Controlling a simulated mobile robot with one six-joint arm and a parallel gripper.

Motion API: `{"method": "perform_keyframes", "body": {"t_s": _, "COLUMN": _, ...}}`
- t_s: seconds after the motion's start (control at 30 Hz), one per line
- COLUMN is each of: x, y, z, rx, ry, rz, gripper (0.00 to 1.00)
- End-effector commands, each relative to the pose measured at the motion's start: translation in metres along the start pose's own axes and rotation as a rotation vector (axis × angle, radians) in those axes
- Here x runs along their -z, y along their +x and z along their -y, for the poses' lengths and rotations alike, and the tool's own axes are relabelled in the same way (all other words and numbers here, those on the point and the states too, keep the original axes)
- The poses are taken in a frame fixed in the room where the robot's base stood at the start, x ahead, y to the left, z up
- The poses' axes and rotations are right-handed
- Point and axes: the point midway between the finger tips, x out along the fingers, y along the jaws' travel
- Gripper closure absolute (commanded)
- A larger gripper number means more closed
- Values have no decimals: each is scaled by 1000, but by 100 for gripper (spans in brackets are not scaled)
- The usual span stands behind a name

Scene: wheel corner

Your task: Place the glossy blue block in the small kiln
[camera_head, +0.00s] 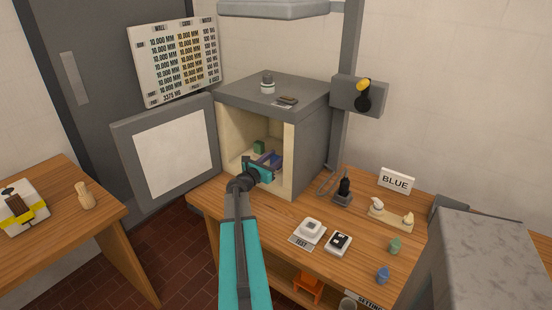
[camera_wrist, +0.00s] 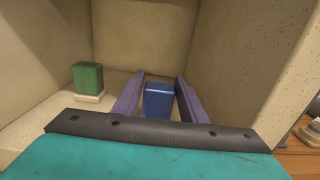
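The small kiln (camera_head: 311,130) is a grey box with a pale lining, standing on the wooden bench with its front open. My gripper (camera_head: 270,159) reaches inside it. The glossy blue block (camera_wrist: 158,101) stands upright between my two purple fingers (camera_wrist: 160,92) in the wrist view. Narrow gaps show on both sides, so the gripper looks open around it. The blue block also shows by the fingers in the head view (camera_head: 277,160). Its underside is hidden, and I cannot tell whether it rests on a support.
A green block (camera_wrist: 88,77) sits on a pale stand inside the kiln, left of my fingers. The kiln door (camera_head: 172,158) hangs open at the left. Kiln walls are close on both sides.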

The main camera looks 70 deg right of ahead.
Motion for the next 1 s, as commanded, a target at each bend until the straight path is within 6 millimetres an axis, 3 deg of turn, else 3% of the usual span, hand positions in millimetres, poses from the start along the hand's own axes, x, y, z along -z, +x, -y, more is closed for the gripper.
{"method": "perform_keyframes", "body": {"t_s": 0.07, "x": 0, "y": 0, "z": 0, "rx": 0, "ry": 0, "rz": 0, "gripper": 47}}
{"method": "perform_keyframes", "body": {"t_s": 0.57, "x": -4, "y": -1, "z": 0, "rx": -1, "ry": 0, "rz": 0, "gripper": 47}}
{"method": "perform_keyframes", "body": {"t_s": 1.0, "x": -2, "y": -50, "z": 1, "rx": -2, "ry": 1, "rz": 0, "gripper": 47}}
